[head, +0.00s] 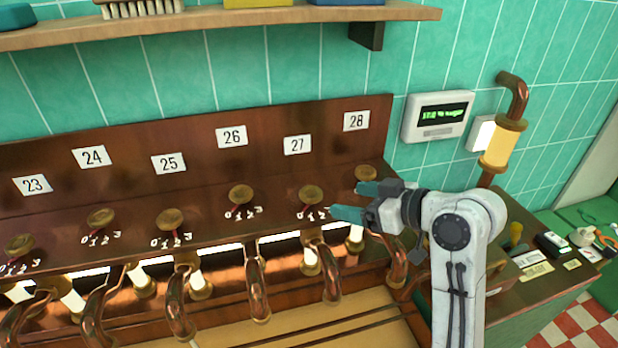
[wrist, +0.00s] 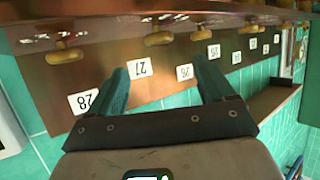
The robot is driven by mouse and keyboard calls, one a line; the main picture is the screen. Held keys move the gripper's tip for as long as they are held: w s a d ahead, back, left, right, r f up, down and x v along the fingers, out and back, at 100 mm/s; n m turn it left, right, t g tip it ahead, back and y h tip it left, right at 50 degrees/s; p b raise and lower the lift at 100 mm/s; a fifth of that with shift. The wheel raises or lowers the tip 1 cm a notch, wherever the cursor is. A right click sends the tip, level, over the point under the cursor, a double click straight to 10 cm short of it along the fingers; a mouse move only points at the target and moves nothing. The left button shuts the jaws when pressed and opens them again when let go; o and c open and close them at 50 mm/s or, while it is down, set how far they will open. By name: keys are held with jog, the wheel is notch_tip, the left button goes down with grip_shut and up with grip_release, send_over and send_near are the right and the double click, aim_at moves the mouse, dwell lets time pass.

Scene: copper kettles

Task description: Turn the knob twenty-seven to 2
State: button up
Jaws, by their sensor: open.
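Knob twenty-seven (head: 311,195) is a round brass knob on the brown sloping panel, below the white plate 27 (head: 297,145). A small red pointer shows under it beside a white scale; its exact reading is too small to tell, and part of the scale is close to a finger. My gripper (head: 345,199) is open and empty, just right of the knob and apart from it. In the wrist view, which is upside down, plate 27 (wrist: 143,67) and the knob (wrist: 160,38) appear beyond the gap between the teal fingers (wrist: 160,68).
Knob 28 (head: 365,174) is close behind my gripper; knob 26 (head: 240,195) is to the left. Copper pipes (head: 258,290) curve below the panel. A wooden shelf (head: 230,17) runs above. A wall display (head: 438,116) hangs to the right, above a counter with small items.

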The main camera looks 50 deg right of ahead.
aim_at(315, 191)
jog(key=b+x, duration=0.1)
jog(key=x, duration=1)
jog(key=shift+d+r, duration=0.1)
jog(key=shift+r, duration=0.1)
jog(key=shift+c, duration=0.4)
jog(key=c, duration=1)
jog(key=shift+d, duration=0.1)
jog(key=shift+d+n+y, duration=0.2)
jog(key=shift+n+y, duration=0.8)
jog(key=shift+y, duration=0.2)
jog(key=shift+w+d+n+g+y, duration=0.1)
jog(key=shift+n+g+y, duration=0.25)
jog(key=shift+n+y, duration=0.6)
jog(key=shift+d+n+g+y, duration=0.1)
jog(key=shift+n+g+y, duration=0.25)
jog(key=shift+n+y, duration=0.6)
jog(key=shift+y, duration=0.3)
